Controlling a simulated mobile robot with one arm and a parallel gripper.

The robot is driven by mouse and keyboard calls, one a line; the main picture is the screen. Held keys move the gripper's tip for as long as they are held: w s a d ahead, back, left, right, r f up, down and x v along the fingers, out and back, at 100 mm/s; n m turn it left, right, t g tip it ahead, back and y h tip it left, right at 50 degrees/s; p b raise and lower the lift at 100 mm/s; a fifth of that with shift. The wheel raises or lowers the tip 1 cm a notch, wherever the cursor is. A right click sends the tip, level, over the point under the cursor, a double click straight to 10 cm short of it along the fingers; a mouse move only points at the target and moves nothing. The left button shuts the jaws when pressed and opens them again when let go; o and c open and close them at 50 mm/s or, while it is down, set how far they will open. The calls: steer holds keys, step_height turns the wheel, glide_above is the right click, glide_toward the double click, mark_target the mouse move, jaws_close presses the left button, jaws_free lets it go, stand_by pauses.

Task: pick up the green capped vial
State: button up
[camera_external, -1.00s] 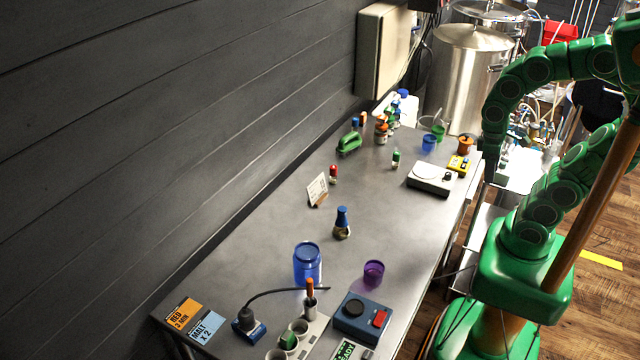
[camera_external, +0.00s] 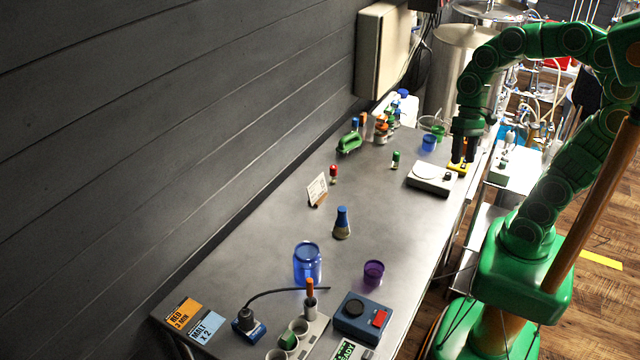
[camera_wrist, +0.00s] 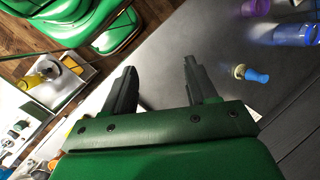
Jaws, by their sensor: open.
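A small green-capped vial (camera_external: 395,160) stands upright on the grey metal table (camera_external: 270,245), in the middle of its far half, left of the white scale. My gripper (camera_external: 463,158) points down near the table's right edge, beside the yellow device and the scale, to the right of the vial and apart from it. In the wrist view its two dark fingers (camera_wrist: 160,85) are spread with nothing between them. I cannot make out the green-capped vial in the wrist view.
A white scale (camera_external: 430,180) stands between the vial and my gripper. A green-handled item (camera_external: 349,143) lies behind left. Bare table surrounds the vial.

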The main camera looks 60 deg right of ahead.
steer(key=w+d+m+t+y, duration=0.45)
steer(key=w+m, duration=0.45)
steer(key=w, duration=0.4)
steer(key=w+d+m+t+y, duration=0.1)
steer(key=w+d+m+t, duration=0.1)
steer(key=w+d+m, duration=0.3)
steer(key=w+d+m+t, duration=0.1)
steer(key=d+m+t, duration=0.15)
steer(key=d, duration=0.45)
steer(key=w+d+m+t+y, duration=0.1)
steer(key=w+d+m+t, duration=0.1)
steer(key=w+d+m, duration=0.3)
glide_toward(396, 161)
steer(key=w, duration=0.1)
steer(key=w+a+n, duration=0.1)
steer(key=w, duration=0.1)
steer(key=shift+w+a+r+g+h, duration=0.1)
steer(key=shift+a+r+g+h, duration=0.05)
steer(key=shift+r+g+h, duration=0.15)
steer(key=shift+f, duration=0.55)
steer(key=shift+w+a+f, duration=0.1)
steer(key=shift+w+a, duration=0.05)
steer(key=shift+a+r+x, duration=0.1)
steer(key=shift+r+x, duration=0.05)
steer(key=shift+x, duration=1.7)
steer(key=shift+a+r+x, duration=0.1)
steer(key=shift+a+x, duration=0.05)
steer(key=shift+x, duration=1.7)
